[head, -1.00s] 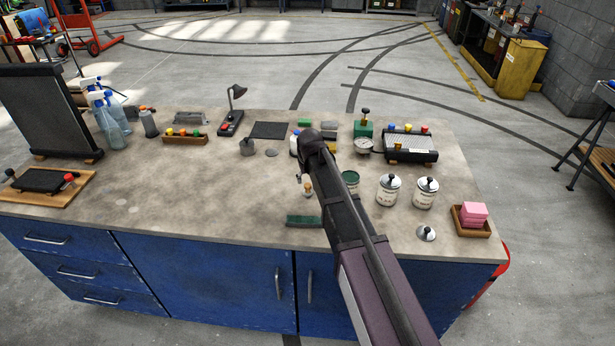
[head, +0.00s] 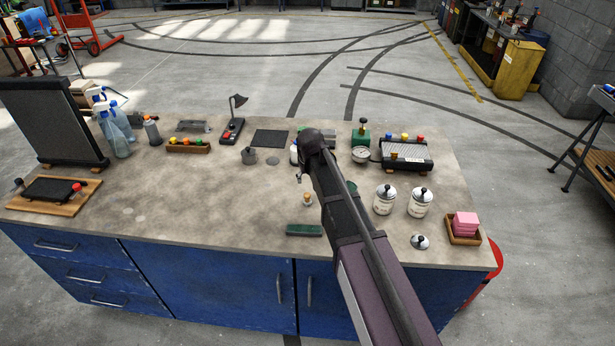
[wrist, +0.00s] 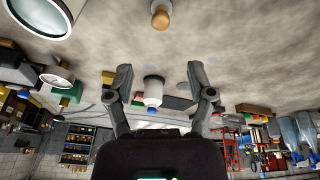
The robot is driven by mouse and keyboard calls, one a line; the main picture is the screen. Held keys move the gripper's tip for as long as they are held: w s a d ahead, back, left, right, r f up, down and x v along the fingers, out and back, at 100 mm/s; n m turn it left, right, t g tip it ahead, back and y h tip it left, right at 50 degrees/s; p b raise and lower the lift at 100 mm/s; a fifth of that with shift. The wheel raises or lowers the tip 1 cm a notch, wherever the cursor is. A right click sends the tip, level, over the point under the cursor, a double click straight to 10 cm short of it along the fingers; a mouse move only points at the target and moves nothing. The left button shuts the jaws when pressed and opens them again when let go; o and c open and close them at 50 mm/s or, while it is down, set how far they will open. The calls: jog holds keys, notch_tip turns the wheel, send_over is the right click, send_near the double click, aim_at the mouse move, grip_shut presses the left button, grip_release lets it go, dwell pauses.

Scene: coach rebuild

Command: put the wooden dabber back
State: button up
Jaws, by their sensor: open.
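A small wooden dabber (head: 307,199) with a rounded tan end stands near the front middle of the bench, just left of my arm. It also shows at the top of the upside-down wrist view (wrist: 161,17), where its rounded wooden end and paler shaft are clear. My gripper (wrist: 159,76) is open in the wrist view, with its two dark fingers spread and nothing held between them. The dabber is beyond the fingertips and not touching them. In the head view, my arm hides most of the gripper. I cannot make out a holder for the dabber.
A green block (head: 304,230) lies near the bench front edge. Two lidded white jars (head: 384,203) (head: 419,205), a silver lid (head: 420,242) and a tray (head: 463,239) with pink pads stand right of my arm. The bench top (head: 200,205) left of the dabber is mostly clear.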

dwell(0.7)
jog(key=s+d+m+g, duration=0.3)
jog(key=s+d+m, duration=0.1)
jog(key=s+d, duration=1.8)
jog(key=shift+s+d+f+h, duration=0.15)
jog(key=shift+s+f+h, duration=0.15)
jog(key=shift+s, duration=0.05)
